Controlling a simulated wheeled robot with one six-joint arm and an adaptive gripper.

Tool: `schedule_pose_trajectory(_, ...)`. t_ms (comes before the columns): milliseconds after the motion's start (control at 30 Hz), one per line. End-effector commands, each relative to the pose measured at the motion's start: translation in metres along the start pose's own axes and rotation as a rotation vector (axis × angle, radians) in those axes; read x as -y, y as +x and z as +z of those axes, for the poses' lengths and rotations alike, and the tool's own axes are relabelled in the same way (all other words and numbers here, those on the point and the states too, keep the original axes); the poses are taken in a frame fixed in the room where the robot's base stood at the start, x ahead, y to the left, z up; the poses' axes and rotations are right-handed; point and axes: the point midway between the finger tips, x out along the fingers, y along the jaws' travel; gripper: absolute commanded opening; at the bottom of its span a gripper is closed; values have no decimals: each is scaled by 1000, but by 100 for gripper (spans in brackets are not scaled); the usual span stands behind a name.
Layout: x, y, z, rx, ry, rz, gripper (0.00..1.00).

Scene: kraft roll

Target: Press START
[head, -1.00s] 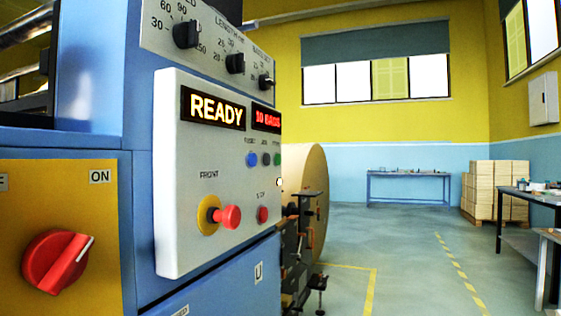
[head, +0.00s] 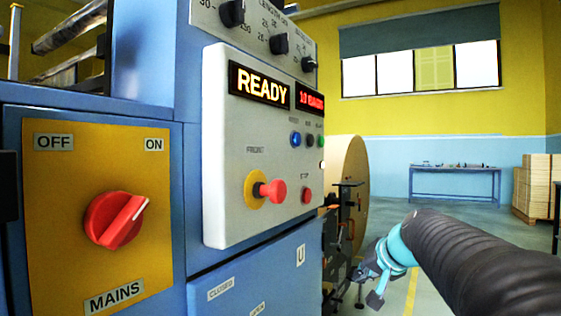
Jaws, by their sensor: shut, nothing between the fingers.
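The light grey control panel (head: 228,160) faces me at an angle on the blue machine. Its row of small buttons holds a blue one (head: 295,139), a dark one (head: 310,141) and a green one (head: 320,141) at the right edge. Their labels are too small to read surely, so I cannot tell START by its word. The display (head: 261,86) reads READY. My gripper (head: 368,278) is shut and empty, low and to the right of the panel, apart from the buttons in the picture. Its fingertips are small and partly hard to make out.
A kraft roll (head: 350,180) stands behind the panel. Floor is open at right.

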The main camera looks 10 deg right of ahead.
Motion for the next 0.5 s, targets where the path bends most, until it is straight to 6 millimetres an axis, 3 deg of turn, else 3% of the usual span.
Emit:
schedule_pose_trajectory(100, 9, 0, -50, -91, 28, -66, 0)
schedule_pose_trajectory(267, 27, -10, -115, -221, 51, -164, 0)
schedule_pose_trajectory(500, 69, -51, -200, -427, 51, -325, 0)
